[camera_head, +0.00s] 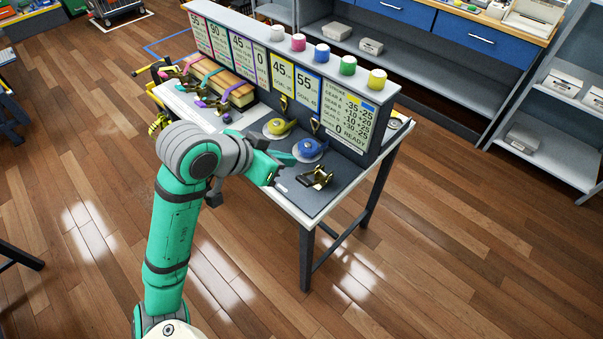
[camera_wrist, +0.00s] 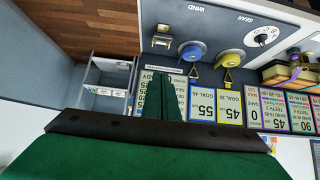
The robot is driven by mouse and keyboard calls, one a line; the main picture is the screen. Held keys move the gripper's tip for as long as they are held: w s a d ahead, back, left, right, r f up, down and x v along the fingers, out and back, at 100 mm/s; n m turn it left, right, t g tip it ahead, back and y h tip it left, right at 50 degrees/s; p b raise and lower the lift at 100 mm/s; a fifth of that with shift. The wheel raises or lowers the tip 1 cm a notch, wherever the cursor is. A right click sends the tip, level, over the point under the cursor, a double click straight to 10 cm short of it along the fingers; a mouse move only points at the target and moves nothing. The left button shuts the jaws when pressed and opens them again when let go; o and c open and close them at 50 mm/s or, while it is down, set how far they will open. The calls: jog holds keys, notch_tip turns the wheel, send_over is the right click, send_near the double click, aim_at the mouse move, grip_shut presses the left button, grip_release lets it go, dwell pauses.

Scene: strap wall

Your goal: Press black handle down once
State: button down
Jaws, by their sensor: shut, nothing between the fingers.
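A small brass ratchet with a black handle (camera_head: 317,177) sits on the grey bench top near its right front end. The ratchet (camera_wrist: 161,37) also shows at the top of the wrist view, small, and its handle angle is hard to make out there. My gripper (camera_head: 289,159) is shut and empty, above the bench to the left of the ratchet and apart from it. Its closed fingers (camera_wrist: 163,97) show in the middle of the wrist view, pointing toward the bench.
A blue spool (camera_head: 309,148) and a yellow spool (camera_head: 279,127) lie behind my gripper. A panel of number cards (camera_head: 307,94) stands along the back of the bench, with coloured knobs on its top. Straps and ratchets (camera_head: 231,90) lie farther left. The floor in front is clear.

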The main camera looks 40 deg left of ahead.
jog(key=shift+w+f, duration=0.1)
send_over(301, 181)
jog(key=w, duration=0.2)
notch_tip(301, 181, down, 6)
jog(key=shift+s+d+f, duration=0.1)
jog(key=shift+s+f, duration=0.05)
jog(key=shift+f, duration=0.05)
jog(key=f, duration=0.1)
jog(key=s+f, duration=0.1)
jog(key=shift+f, duration=0.3)
jog(key=shift+s+f, duration=0.3)
jog(key=shift+f, duration=0.3)
